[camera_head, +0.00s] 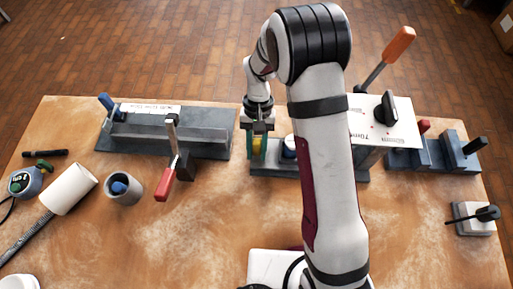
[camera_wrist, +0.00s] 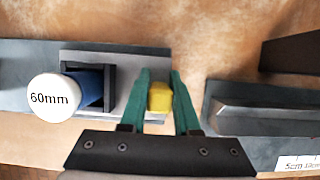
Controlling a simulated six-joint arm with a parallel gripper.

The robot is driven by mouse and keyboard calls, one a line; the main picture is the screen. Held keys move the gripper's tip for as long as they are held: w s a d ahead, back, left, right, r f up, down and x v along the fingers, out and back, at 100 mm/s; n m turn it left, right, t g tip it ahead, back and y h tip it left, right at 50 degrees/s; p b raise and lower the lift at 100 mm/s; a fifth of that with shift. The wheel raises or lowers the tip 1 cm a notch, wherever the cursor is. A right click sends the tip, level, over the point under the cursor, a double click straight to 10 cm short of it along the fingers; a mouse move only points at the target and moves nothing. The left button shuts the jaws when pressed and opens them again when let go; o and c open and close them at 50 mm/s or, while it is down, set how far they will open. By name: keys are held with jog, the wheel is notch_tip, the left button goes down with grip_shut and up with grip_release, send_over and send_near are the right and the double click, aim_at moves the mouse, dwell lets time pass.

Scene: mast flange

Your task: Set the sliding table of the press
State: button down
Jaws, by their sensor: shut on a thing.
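My gripper (camera_wrist: 160,76) is shut on a yellow block (camera_wrist: 160,97), with one green finger on each side of it. In the head view my gripper (camera_head: 258,138) points down at the left end of the press base, and the yellow block (camera_head: 257,147) shows partly between the fingers. The block sits by the edge of a grey plate (camera_wrist: 100,58), which looks like the sliding table. On that plate a blue cylinder with a white top marked 60mm (camera_wrist: 50,98) rests against a dark bracket (camera_wrist: 106,88). My arm hides part of the press (camera_head: 375,125).
The press has an orange-handled lever (camera_head: 398,45). A grey fixture with a scale (camera_head: 165,130) and a red-handled clamp (camera_head: 163,185) stand left. A fixture with red and black handles (camera_head: 440,152) stands right. A white tube (camera_head: 72,188) and cup (camera_head: 124,188) are front left.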

dwell(0.4)
jog(key=d, duration=1.2)
jog(key=shift+w+d, duration=0.1)
jog(key=c, duration=0.7)
grip_release()
jog(key=shift+o, duration=0.3)
jog(key=shift+r, duration=0.15)
jog(key=v, duration=1.5)
jog(key=shift+r, duration=0.25)
jog(key=shift+w, duration=0.1)
